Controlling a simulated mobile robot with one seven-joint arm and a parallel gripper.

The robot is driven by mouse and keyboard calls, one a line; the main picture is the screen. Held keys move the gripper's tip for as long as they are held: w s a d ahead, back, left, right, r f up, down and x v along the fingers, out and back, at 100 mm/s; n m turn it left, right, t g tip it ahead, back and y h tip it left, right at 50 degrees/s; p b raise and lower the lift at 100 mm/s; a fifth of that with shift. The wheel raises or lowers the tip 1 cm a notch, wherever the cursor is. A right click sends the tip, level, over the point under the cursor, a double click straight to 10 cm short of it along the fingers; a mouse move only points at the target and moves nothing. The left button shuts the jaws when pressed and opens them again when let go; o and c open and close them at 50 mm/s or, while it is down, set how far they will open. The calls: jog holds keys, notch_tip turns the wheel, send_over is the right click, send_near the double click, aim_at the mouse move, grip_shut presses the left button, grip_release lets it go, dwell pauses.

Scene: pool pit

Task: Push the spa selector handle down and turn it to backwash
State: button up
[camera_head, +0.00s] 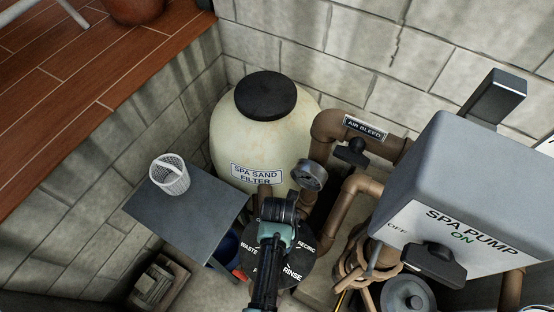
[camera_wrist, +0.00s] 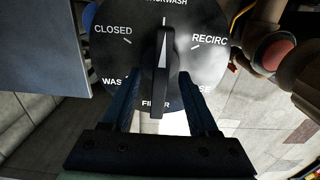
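The spa selector is a round dark dial (camera_head: 297,266) with white labels, below and beside my gripper in the head view. The wrist view shows the dial (camera_wrist: 112,52) closely, with CLOSED, RECIRC, FILTER and a partly cut-off BACKWASH label at the top. Its black bar handle (camera_wrist: 158,75) lies along the line between BACKWASH and FILTER, with a white mark on its upper half towards BACKWASH. My gripper (camera_wrist: 161,84) is open, one finger on each side of the handle, with visible gaps. In the head view my gripper (camera_head: 277,212) hides the handle. Handle height cannot be told.
The cream sand filter tank (camera_head: 235,135) stands behind the dial. The grey pump box (camera_head: 440,170) is further right. A grey table (camera_head: 190,222) with a white basket (camera_head: 170,175) stands left.

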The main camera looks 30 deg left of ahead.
jog(key=shift+r, duration=0.1)
dwell(0.3)
notch_tip(320, 180, up, 7)
jog(key=p, duration=0.7)
